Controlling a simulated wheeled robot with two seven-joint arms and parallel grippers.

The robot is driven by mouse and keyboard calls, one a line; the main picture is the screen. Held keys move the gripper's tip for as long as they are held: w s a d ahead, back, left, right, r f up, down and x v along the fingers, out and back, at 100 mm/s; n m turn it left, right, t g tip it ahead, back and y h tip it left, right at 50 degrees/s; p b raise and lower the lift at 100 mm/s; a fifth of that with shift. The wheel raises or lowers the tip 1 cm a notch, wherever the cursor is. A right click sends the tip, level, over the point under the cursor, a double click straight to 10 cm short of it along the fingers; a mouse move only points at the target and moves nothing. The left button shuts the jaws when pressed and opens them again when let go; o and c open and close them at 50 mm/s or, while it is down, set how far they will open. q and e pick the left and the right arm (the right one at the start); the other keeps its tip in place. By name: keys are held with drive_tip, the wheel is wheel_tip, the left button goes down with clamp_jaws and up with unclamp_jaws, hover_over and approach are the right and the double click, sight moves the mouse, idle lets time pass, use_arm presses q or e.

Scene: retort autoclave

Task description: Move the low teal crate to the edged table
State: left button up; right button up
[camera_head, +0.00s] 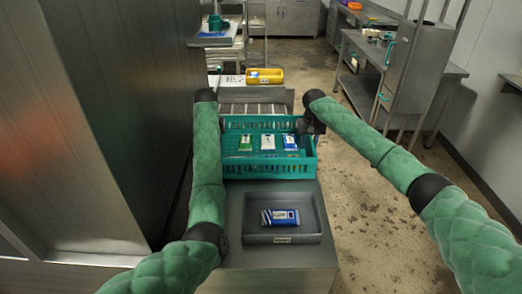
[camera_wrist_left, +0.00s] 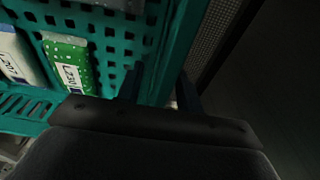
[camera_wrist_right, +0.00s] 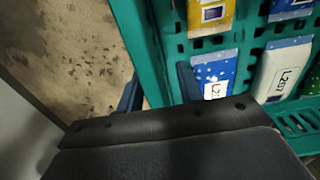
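The low teal crate (camera_head: 268,171) sits level beyond a grey tray, with green, white and blue packs inside. My left gripper (camera_wrist_left: 158,90) is at the crate's left side wall; its fingers straddle the wall, with a small gap showing beside the outer finger. My right gripper (camera_wrist_right: 158,88) straddles the right side wall (camera_wrist_right: 153,45), and floor shows between its outer finger and the wall. Both look open around the walls. In the head view the right gripper (camera_head: 312,128) shows at the crate's right rim; the left fingertips are hidden. I cannot tell which surface is the edged table.
A grey tray (camera_head: 312,232) holding a blue-and-white pack (camera_head: 280,217) stands on the near counter (camera_head: 270,280). A yellow bin (camera_head: 279,76) stands behind the crate. A tall metal cabinet wall (camera_head: 130,120) is close on the left. Floor (camera_head: 375,215) is clear at right, before steel tables (camera_head: 360,90).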

use_arm(q)
drive_tip(key=shift+f, duration=0.2)
use_arm(e)
drive_tip(key=shift+f, duration=0.2)
use_arm(q)
clamp_jaws()
use_arm(e)
clamp_jaws()
use_arm(q)
drive_tip(key=shift+w+r, duration=0.1)
drive_tip(key=shift+r, duration=0.15)
use_arm(e)
drive_tip(key=shift+r, duration=0.2)
